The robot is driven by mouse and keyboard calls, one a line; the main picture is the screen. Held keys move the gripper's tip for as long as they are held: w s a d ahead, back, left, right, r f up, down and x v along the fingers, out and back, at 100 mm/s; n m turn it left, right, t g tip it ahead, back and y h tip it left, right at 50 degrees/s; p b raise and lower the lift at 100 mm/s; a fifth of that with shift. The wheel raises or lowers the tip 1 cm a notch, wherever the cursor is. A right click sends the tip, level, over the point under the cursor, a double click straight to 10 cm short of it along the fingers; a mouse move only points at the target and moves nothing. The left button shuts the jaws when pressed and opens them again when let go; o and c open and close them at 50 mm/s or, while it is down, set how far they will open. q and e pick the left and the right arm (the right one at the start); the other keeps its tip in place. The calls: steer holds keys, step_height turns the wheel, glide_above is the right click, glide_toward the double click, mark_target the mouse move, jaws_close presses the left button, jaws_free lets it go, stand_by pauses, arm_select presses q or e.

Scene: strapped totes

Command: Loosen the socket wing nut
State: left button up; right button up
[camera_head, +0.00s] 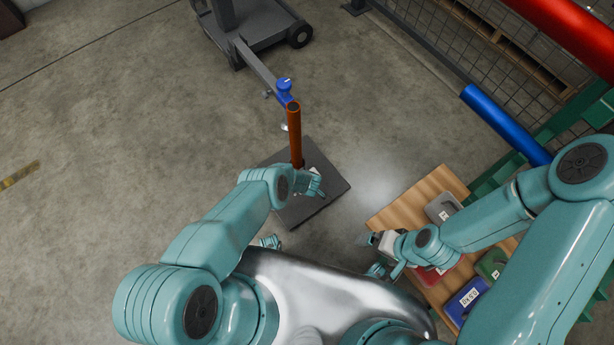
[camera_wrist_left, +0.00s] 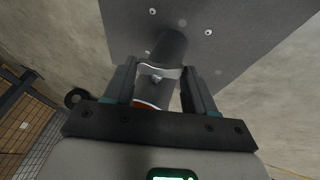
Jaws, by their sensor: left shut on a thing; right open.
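An orange-brown post (camera_head: 295,135) stands in a socket on a dark square base plate (camera_head: 325,205). The left wrist view shows the dark cylindrical socket (camera_wrist_left: 170,46) rising from the bolted plate (camera_wrist_left: 225,30). My left gripper (camera_head: 309,180) is low beside the post's foot. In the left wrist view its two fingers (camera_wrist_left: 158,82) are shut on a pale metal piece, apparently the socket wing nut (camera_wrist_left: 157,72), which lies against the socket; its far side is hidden. My right gripper (camera_head: 374,239) is open beside the wooden table's left edge, clear of the post.
A blue clamp (camera_head: 284,90) on a grey arm from a wheeled cart (camera_head: 262,30) sits at the post's top. A wooden table (camera_head: 400,208) holds grey, red, green and blue bins at right. A blue tube (camera_head: 503,122) lies by the rack. The floor left is clear.

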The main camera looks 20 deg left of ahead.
arm_select(q)
steer(key=shift+a, duration=0.15)
stand_by(0.3)
steer(key=o, duration=1)
steer(key=shift+o, duration=0.2)
steer(key=shift+r, duration=0.1)
